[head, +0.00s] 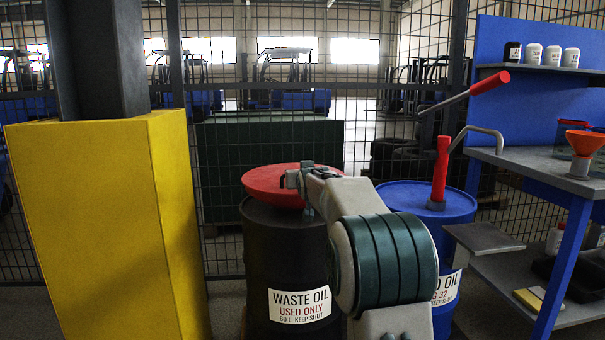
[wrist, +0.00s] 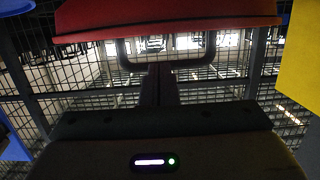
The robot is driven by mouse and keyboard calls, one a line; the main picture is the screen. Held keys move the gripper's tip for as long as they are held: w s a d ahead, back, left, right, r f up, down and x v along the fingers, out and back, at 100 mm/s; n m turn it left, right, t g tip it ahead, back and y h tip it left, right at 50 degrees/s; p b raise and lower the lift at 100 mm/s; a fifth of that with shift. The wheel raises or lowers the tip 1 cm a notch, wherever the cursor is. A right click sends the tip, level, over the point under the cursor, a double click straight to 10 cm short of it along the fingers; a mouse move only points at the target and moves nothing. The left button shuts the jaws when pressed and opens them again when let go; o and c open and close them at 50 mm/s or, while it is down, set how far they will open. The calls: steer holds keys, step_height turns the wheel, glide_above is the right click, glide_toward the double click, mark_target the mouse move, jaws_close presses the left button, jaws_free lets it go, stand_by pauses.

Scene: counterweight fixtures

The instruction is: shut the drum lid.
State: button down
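The black waste oil drum (head: 284,255) stands at the centre of the head view. Its red lid (head: 266,183) lies low over the drum top and looks slightly tilted. My arm hides part of its right side, so I cannot tell whether the rim touches all round. In the wrist view the lid (wrist: 170,18) fills the top, with a dark U-shaped handle (wrist: 196,69) at its edge. My gripper (wrist: 158,70) has its fingers close together at the handle's crossbar and looks shut on it. In the head view my gripper (head: 296,180) is at the lid's near right side.
A yellow column guard (head: 105,230) stands close on the left. A blue drum (head: 450,205) with a red-handled pump (head: 441,170) stands just right of the black drum. A workbench (head: 540,168) is at far right. A mesh fence (head: 225,130) runs behind the drums.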

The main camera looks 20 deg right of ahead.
steer(key=shift+w+d+f, duration=0.1)
steer(key=shift+f, duration=0.55)
steer(key=shift+r+p, duration=0.35)
steer(key=shift+r, duration=0.15)
steer(key=r+p, duration=0.1)
steer(key=r, duration=0.1)
steer(key=s+r+p, duration=0.1)
steer(key=r, duration=0.1)
steer(key=shift+r, duration=0.2)
steer(key=s+a+f, duration=0.2)
steer(key=s+f, duration=0.3)
steer(key=s, duration=0.4)
steer(key=s+a+r+g+p, duration=0.3)
steer(key=s+r+g+p, duration=0.1)
steer(key=s+p, duration=0.7)
steer(key=s+a+r+n+g+y+p, duration=0.1)
steer(key=s+a+r+g+p, duration=0.2)
steer(key=s+r+p, duration=0.4)
steer(key=s+a+r+g+y+p, duration=0.1)
steer(key=s+a+r+g+p, duration=0.2)
steer(key=s+p, duration=1.4)
steer(key=s+r+g, duration=0.2)
steer(key=s, duration=0.1)
steer(key=shift+s+a+r+n+g, duration=0.25)
steer(key=shift+s+a+n+g, duration=0.05)
steer(key=shift+s+a, duration=0.1)
